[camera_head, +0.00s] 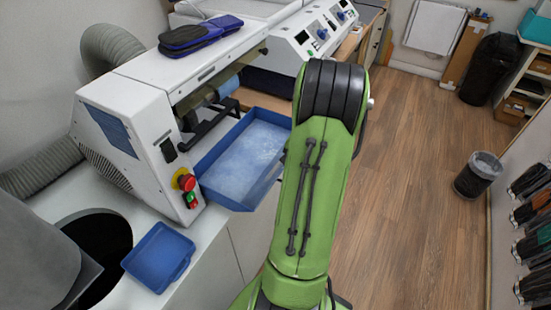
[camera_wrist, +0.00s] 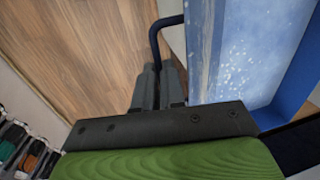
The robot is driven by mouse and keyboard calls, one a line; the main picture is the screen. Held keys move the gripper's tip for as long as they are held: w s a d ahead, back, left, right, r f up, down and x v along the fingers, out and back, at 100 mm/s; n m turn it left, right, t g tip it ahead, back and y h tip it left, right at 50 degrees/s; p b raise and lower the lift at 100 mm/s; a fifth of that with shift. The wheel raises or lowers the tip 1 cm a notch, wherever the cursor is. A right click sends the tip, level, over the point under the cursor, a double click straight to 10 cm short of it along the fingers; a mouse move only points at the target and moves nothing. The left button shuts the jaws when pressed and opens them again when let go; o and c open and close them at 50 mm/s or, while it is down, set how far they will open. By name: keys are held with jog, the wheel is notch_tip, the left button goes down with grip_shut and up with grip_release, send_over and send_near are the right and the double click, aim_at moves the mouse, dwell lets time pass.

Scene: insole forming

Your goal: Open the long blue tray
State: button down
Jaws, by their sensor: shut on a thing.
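The long blue tray (camera_head: 264,187) extends out of the white machine on the left in the head view, its inside pale with white specks. Its blue wall and speckled inside fill the upper right of the wrist view (camera_wrist: 302,85). A dark blue bent handle bar (camera_wrist: 154,42) runs from the tray wall to my gripper (camera_wrist: 160,88). My gripper's two grey fingers are close together on the handle. In the head view my green arm hides the gripper, the handle and the tray's right end.
The white machine (camera_head: 125,125) has red and green buttons at its corner. A small blue tray (camera_head: 158,257) lies on the white counter beside a dark round opening. A bin (camera_head: 478,175) stands by the shelves at right.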

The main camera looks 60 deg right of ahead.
jog(key=s, duration=0.3)
jog(key=shift+s+d+r, duration=0.1)
jog(key=shift+d, duration=0.15)
jog(key=c, duration=1.2)
grip_release()
jog(key=s+r+p, duration=0.1)
jog(key=r, duration=0.4)
jog(key=s+r+p, duration=0.1)
jog(key=r, duration=0.4)
jog(key=r+p, duration=0.1)
jog(key=r, duration=0.4)
jog(key=shift+s+d+r, duration=0.1)
jog(key=shift+s+r, duration=0.1)
jog(key=shift+s, duration=0.2)
